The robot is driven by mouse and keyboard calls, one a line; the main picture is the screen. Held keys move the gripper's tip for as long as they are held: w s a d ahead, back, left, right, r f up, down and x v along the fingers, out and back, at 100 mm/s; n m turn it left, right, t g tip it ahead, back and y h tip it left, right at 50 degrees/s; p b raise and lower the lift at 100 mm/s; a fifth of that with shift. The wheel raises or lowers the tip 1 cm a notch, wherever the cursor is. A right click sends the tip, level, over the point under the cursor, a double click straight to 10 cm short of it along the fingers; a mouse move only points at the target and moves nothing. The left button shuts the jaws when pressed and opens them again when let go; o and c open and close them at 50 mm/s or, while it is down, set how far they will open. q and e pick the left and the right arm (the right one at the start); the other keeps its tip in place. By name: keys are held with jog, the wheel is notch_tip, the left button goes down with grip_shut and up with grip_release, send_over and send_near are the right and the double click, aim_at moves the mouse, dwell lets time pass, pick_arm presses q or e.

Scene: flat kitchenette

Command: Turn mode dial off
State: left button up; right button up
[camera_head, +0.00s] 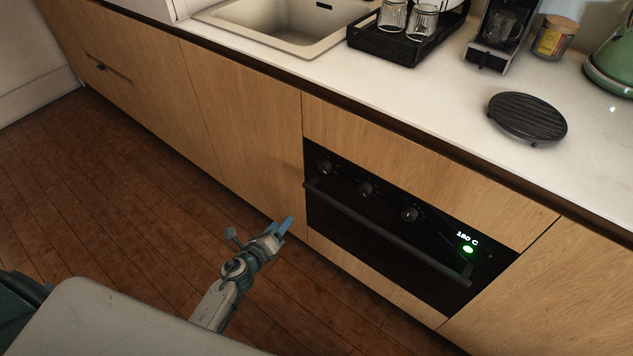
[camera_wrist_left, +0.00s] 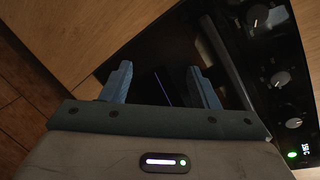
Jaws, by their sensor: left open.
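The black built-in oven (camera_head: 380,250) has three round knobs along its top panel: a left knob (camera_head: 325,167), a middle knob (camera_head: 365,188) and a right knob (camera_head: 409,213). I cannot tell from labels which is the mode dial. The display (camera_head: 467,239) reads 180 C above a lit green light (camera_head: 468,250). My left gripper (camera_head: 285,227) is open and empty, low in front of the oven's left edge, apart from the knobs. In the left wrist view its blue fingers (camera_wrist_left: 161,86) are spread, with knobs (camera_wrist_left: 281,79) at the right. My right gripper is out of view.
A long oven handle (camera_head: 385,230) runs below the knobs. Wooden cabinets (camera_head: 240,130) flank the oven. The white counter (camera_head: 430,120) above holds a black trivet (camera_head: 528,118), a dish rack (camera_head: 405,45) and a sink (camera_head: 285,22). The wooden floor (camera_head: 130,200) is clear.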

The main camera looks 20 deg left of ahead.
pick_arm(q)
notch_tip(320, 180, up, 4)
jog(key=w+d+m+t+h, duration=0.1)
jog(key=w+d+m, duration=0.1)
jog(key=m, duration=0.2)
jog(key=m+h+b, duration=0.2)
jog(key=m+h, duration=0.1)
jog(key=m, duration=0.4)
send_near(322, 169)
jog(key=shift+t, duration=0.3)
jog(key=x, duration=0.7)
jog(key=shift+d+f, duration=0.15)
jog(key=shift+f, duration=0.15)
jog(key=shift+w+d, duration=0.25)
jog(key=shift+w, duration=0.4)
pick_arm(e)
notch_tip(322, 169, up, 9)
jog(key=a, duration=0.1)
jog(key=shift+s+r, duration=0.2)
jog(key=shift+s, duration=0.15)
pick_arm(q)
jog(key=shift+c, duration=0.4)
jog(key=c, duration=0.9)
jog(key=shift+p, duration=0.3)
